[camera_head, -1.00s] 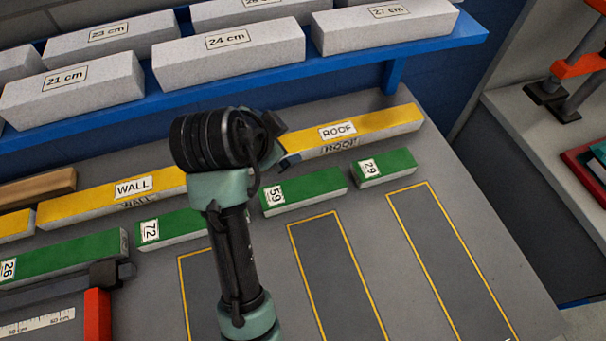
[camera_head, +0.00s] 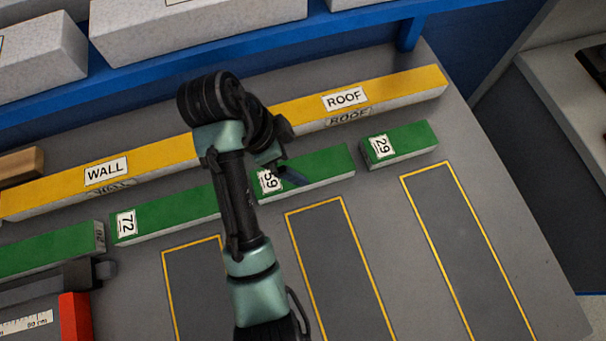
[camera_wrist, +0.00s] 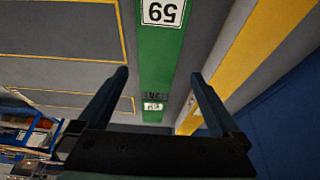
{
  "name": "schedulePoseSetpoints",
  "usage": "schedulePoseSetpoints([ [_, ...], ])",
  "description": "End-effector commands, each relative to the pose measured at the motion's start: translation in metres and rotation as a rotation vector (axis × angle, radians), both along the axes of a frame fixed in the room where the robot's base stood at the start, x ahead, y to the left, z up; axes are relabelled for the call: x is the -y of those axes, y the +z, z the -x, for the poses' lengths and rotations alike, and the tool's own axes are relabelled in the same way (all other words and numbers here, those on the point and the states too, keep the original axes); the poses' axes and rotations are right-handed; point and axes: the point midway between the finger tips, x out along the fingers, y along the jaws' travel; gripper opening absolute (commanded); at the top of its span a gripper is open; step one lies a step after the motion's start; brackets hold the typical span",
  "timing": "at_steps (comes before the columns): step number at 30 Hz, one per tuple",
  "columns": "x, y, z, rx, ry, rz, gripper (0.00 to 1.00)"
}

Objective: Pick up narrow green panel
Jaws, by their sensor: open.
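Several green panels lie in a row on the grey bench. The one labelled 59 (camera_head: 325,169) is under my gripper (camera_head: 287,174). The panel labelled 29 (camera_head: 405,139) is a short block to its right, and the panel labelled 72 (camera_head: 170,214) is to its left. I cannot tell which one the task calls narrow. In the wrist view, my gripper (camera_wrist: 159,76) is open with nothing held. The 59 panel (camera_wrist: 160,50) runs between its fingers in the picture, and the 29 panel's label (camera_wrist: 153,106) shows further down. My arm partly hides the 59 panel.
Yellow ROOF (camera_head: 390,92) and WALL (camera_head: 150,160) beams lie behind the green row. A blue shelf (camera_head: 350,28) with grey blocks stands behind them. Yellow-outlined rectangles (camera_head: 335,260) on the bench in front are empty. A red part (camera_head: 76,315) is at lower left.

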Motion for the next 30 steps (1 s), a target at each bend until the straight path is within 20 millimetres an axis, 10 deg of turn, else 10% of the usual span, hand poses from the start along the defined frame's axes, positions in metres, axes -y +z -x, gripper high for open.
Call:
schedulePoseSetpoints([
  [27,0.022,-0.075,-0.003,0.002,0.001,-0.001,1.00],
  [30,0.022,-0.075,-0.003,0.002,0.001,-0.001,0.86],
])
